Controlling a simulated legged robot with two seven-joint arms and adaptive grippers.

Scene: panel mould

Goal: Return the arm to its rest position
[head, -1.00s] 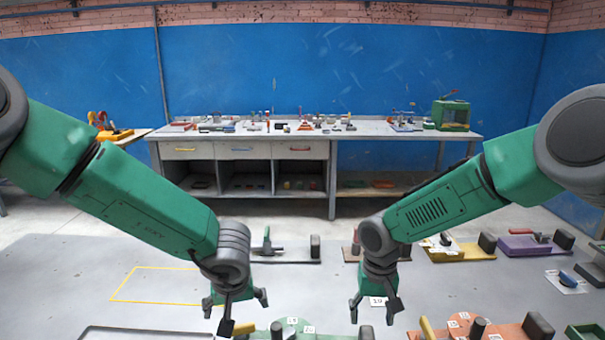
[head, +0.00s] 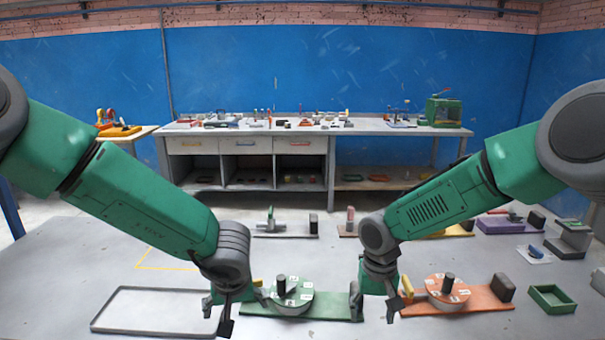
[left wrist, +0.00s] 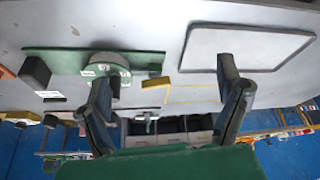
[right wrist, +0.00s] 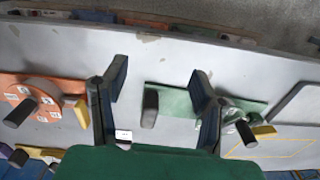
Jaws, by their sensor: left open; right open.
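My left gripper (head: 232,312) hangs on the left side of the table, fingers apart and empty. It also shows open in the left wrist view (left wrist: 165,95), between the green fixture and the grey tray. My right gripper (head: 379,308) hangs further right, fingers apart and empty. In the right wrist view its open fingers (right wrist: 155,95) have the green fixture behind them. Both arms reach in from the sides, bent downward, with the grippers apart from each other. I cannot tell their exact height above the table.
A green fixture (head: 330,309) with a round numbered disc lies between the grippers. An orange fixture (head: 487,298) lies right of my right gripper. A grey tray (head: 110,312) is at front left, a small green tray (head: 537,302) at right. A workbench (head: 370,128) stands behind. Bare table lies around the yellow outline.

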